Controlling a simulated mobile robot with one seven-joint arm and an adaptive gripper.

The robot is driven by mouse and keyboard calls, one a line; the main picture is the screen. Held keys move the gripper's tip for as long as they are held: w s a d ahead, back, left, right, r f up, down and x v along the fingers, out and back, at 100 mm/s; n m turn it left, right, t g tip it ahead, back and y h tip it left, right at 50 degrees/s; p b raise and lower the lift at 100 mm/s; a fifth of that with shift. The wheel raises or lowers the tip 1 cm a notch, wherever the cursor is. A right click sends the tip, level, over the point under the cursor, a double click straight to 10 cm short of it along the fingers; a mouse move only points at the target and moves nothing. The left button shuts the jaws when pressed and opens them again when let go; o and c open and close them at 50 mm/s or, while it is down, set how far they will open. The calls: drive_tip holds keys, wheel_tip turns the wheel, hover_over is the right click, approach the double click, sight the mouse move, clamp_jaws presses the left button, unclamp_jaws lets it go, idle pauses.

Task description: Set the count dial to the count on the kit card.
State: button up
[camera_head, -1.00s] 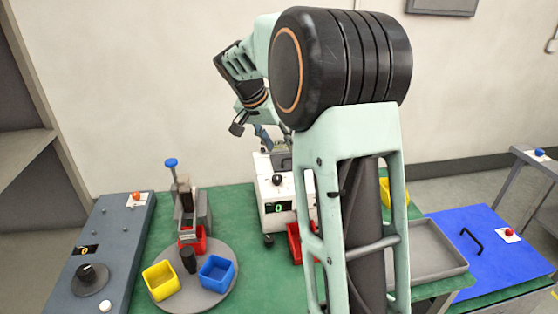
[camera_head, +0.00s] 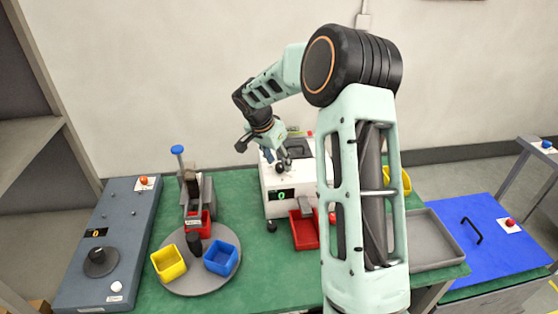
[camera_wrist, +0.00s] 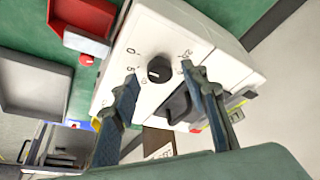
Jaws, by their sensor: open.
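The count dial is a black round knob (camera_wrist: 159,70) on the white machine (camera_wrist: 205,48), with printed numbers including 0, 5 and 20 around it. In the head view the knob (camera_head: 281,168) sits above a small display (camera_head: 281,195) that shows a green 0. My gripper (camera_wrist: 159,72) is open, one finger on each side of the knob in the wrist view; I cannot tell whether they touch it. In the head view my gripper (camera_head: 280,162) is over the machine's face. A pale card (camera_wrist: 162,152) shows partly behind the fingers; its writing is unreadable.
A red bin (camera_head: 305,230) stands beside the machine. A turntable (camera_head: 200,285) carries yellow, blue and red bins. A grey panel (camera_head: 112,240) with another black dial (camera_head: 100,261) is at left. A grey tray (camera_head: 430,245) and blue board (camera_head: 490,235) are at right.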

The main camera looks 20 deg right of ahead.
drive_tip(key=shift+w+d+f, duration=0.1)
drive_tip(key=shift+d+f, duration=0.1)
drive_tip(key=shift+f, duration=0.4)
clamp_jaws()
